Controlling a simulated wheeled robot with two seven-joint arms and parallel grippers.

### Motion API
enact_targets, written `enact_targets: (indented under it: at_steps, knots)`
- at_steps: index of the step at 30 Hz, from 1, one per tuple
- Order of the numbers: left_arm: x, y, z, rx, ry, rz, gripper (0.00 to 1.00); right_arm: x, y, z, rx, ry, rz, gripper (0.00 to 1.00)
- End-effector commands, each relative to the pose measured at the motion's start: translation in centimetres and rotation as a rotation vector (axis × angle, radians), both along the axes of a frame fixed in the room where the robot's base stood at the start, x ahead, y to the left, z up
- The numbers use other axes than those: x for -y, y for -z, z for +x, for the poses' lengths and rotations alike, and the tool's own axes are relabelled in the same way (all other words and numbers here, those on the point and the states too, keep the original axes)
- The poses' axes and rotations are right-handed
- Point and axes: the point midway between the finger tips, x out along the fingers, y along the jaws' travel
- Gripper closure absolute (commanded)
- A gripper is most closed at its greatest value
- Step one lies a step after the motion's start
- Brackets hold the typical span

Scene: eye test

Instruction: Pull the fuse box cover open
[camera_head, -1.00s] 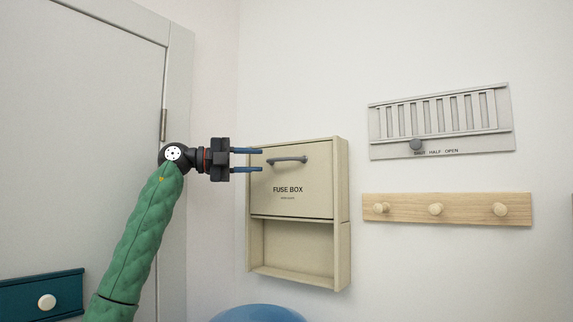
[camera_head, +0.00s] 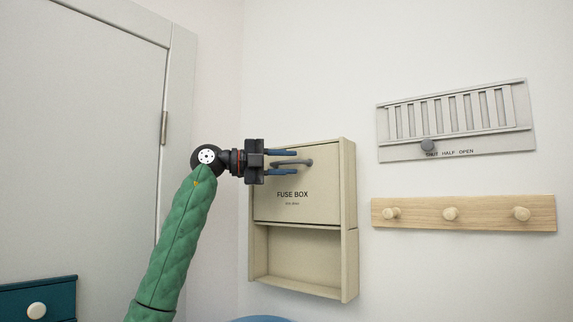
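The beige fuse box (camera_head: 350,215) hangs on the wall in the middle of the head view. Its cover (camera_head: 325,195), labelled FUSE BOX, lies flat over the upper part. The lower part is an open, empty recess. A grey bar handle (camera_head: 307,162) sits near the top of the cover. My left gripper (camera_head: 296,165) comes in from the left and is open. Its two blue fingers appear above and below the handle's left part in the picture. I cannot tell whether they touch the handle or are still in front of it. My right gripper is not in view.
A grey vent with a slider knob (camera_head: 428,145) and a wooden peg rail (camera_head: 470,213) are on the wall to the right. A grey door (camera_head: 80,130) stands at the left. A teal drawer front (camera_head: 60,300) and a blue rounded object (camera_head: 262,319) show low down.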

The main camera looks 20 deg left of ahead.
Motion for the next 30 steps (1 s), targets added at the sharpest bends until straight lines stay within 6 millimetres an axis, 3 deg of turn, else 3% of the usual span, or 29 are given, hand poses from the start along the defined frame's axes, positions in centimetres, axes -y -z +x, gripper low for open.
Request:
enact_targets:
  at_steps: [2,7,17,24,30]
  knots:
    - [0.0,0.1,0.2,-0.001,0.0,0.0,0.69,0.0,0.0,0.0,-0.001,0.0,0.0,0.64]
    - [-0.1,0.2,0.3,-0.002,0.001,-0.001,1.0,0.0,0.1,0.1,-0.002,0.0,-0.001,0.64]
    - [-0.1,0.6,0.5,-0.003,0.0,0.0,1.0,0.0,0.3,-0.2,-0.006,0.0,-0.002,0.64]
    - [-0.1,3.4,0.7,-0.007,-0.002,0.0,1.0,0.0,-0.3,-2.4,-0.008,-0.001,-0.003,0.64]
    - [-0.1,7.1,0.2,-0.002,0.0,0.001,1.0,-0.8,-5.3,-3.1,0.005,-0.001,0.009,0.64]
